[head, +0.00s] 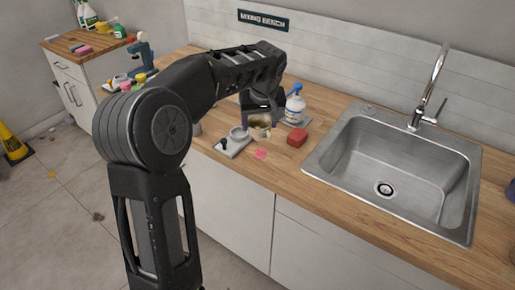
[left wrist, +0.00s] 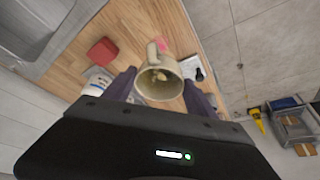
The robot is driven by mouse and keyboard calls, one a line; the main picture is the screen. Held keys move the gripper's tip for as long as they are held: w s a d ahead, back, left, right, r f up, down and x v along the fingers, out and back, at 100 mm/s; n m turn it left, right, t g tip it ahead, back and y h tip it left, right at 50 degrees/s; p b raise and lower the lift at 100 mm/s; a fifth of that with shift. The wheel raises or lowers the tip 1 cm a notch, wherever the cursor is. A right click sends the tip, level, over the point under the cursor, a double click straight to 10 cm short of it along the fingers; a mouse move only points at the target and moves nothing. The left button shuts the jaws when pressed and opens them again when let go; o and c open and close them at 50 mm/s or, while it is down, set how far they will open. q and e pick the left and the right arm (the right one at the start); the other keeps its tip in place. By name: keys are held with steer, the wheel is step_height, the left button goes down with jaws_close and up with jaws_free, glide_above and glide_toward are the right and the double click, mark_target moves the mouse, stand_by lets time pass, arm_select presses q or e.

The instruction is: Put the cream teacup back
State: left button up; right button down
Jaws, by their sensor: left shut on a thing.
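The cream teacup (head: 261,131) is at the tip of my left gripper (head: 259,116), over the wooden counter in the head view. In the left wrist view the cup (left wrist: 159,82) is between the two dark fingers of my left gripper (left wrist: 161,92), which is shut on it. Its open mouth faces the camera, with something tan inside, and its handle points away from the gripper. I cannot tell whether its base touches the counter. A pale grey stand (head: 233,146) with a round part and a black knob is just left of the cup. My right gripper is out of view.
A pink stain (head: 261,154) is on the counter in front of the cup. A red block (head: 297,138) and a white-and-blue pump bottle (head: 295,106) are to the right, then the steel sink (head: 345,150). A side cabinet (head: 68,75) holds several items.

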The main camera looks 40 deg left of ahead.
mark_target(261, 136)
arm_select(q)
steer(key=shift+w+r, duration=0.35)
steer(key=shift+r, duration=0.05)
steer(key=shift+s+d+r, duration=0.3)
steer(key=shift+s+d, duration=0.05)
steer(key=shift+d, duration=0.05)
steer(key=shift+w+a+f, duration=0.1)
steer(key=shift+f, duration=0.1)
step_height(261, 136, down, 6)
steer(key=shift+a+f+p, duration=0.1)
steer(key=shift+p, duration=0.45)
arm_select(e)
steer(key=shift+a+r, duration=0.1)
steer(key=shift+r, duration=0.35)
arm_select(q)
step_height(261, 136, down, 4)
steer(key=shift+r+p, duration=0.25)
steer(key=shift+p, duration=0.1)
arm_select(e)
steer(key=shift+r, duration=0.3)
arm_select(q)
steer(key=shift+f, duration=0.15)
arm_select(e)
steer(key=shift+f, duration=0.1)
